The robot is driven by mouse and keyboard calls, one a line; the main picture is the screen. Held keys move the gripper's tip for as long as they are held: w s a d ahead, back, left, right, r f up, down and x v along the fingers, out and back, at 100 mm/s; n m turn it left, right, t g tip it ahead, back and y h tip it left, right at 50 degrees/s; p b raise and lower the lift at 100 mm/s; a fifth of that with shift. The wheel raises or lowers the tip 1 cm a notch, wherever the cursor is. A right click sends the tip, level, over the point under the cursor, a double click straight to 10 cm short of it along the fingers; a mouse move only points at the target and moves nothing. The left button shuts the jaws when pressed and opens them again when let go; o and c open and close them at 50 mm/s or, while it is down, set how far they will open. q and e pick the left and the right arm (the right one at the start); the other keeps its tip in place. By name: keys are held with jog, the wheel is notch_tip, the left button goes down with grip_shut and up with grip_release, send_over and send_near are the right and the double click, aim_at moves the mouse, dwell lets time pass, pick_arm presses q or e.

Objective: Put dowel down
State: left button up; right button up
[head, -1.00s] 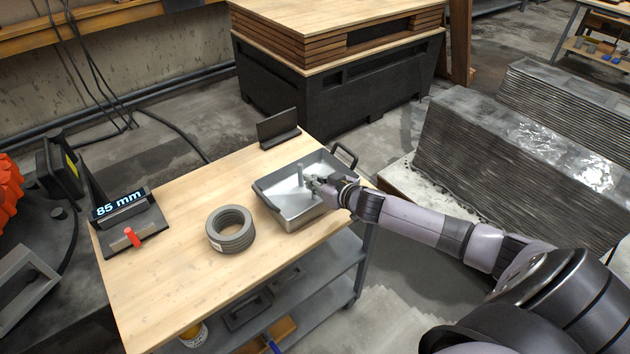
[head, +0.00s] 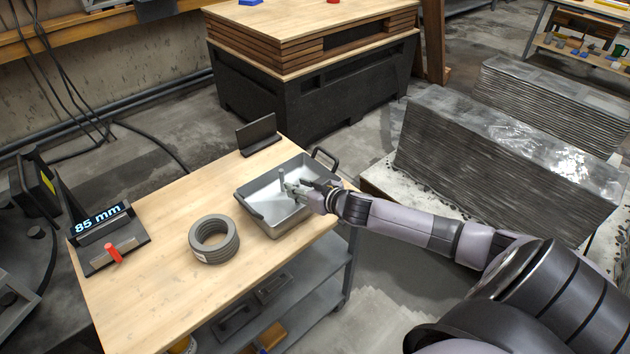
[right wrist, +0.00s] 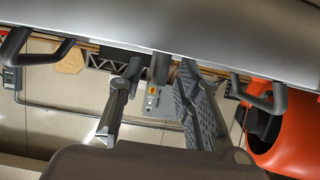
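A grey metal tray (head: 297,228) with dark handles stands on the wooden bench top. A slim grey dowel (head: 283,178) is upright within the tray's outline in the head view; I cannot see clearly what its lower end rests on. My right gripper (head: 290,189) reaches over the tray from the right, at the dowel. In the right wrist view the fingers of the right gripper (right wrist: 158,75) are apart, with the dowel end (right wrist: 160,68) between them and gaps showing on both sides. The tray's rim (right wrist: 215,70) crosses the top of that view. My left gripper is out of view.
A grey ring-shaped coil (head: 214,250) lies left of the tray. A dark angle plate (head: 258,135) stands behind the tray. An "85 mm" display (head: 100,219) with a red knob (head: 113,253) is at the left. The bench's front middle is clear.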

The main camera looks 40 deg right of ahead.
jog(key=a+v, duration=0.1)
jog(key=v, duration=0.9)
jog(key=shift+s+d+r, duration=0.15)
jog(key=shift+s+d, duration=0.15)
jog(key=shift+d, duration=0.2)
jog(key=s+a+f+n+g+h, duration=0.1)
jog(key=s+a+f+g, duration=0.35)
jog(key=s+a, duration=0.6)
jog(key=s+a+f+g, duration=0.4)
jog(key=s+a+g, duration=0.3)
jog(key=s, duration=0.6)
notch_tip(320, 180, down, 26)
jog(key=s, duration=0.2)
jog(key=s+d+f, duration=0.2)
jog(key=s+f, duration=1.3)
jog(key=shift+s+d+f+n+g, duration=0.2)
jog(key=shift+s+d+n+g, duration=0.05)
jog(key=shift+n+g, duration=0.1)
